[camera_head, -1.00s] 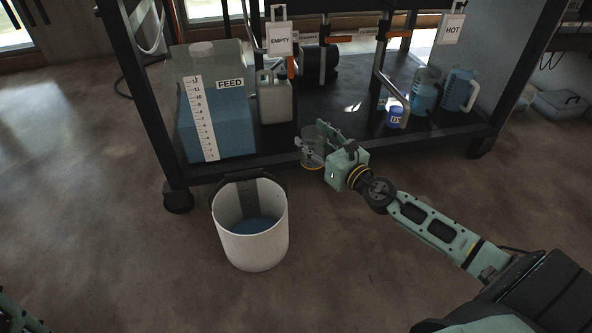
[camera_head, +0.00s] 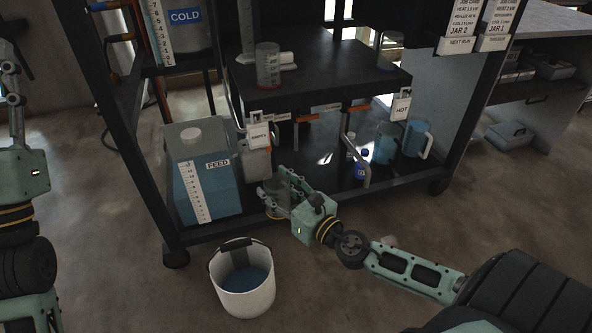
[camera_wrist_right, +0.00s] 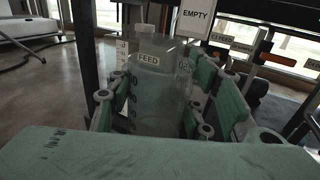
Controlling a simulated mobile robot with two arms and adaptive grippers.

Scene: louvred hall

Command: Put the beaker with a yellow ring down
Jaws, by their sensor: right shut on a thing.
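The clear beaker with a yellow ring (camera_head: 276,207) is between the fingers of my right gripper (camera_head: 278,196) at the front edge of the rack's lower shelf (camera_head: 318,206). It looks upright; the yellow shows near its base. I cannot tell whether its base touches the shelf. In the right wrist view the clear beaker (camera_wrist_right: 160,98) stands between the green finger pads, with the FEED label seen through it. My right gripper is shut on it. My left gripper (camera_head: 12,95) is partly in view at the left edge, away from the rack; its jaw state is unclear.
The blue-filled FEED container (camera_head: 205,180) and a pale jug (camera_head: 256,160) stand left on the lower shelf. A white bucket (camera_head: 245,290) is on the floor in front. Another beaker (camera_head: 268,65) stands above.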

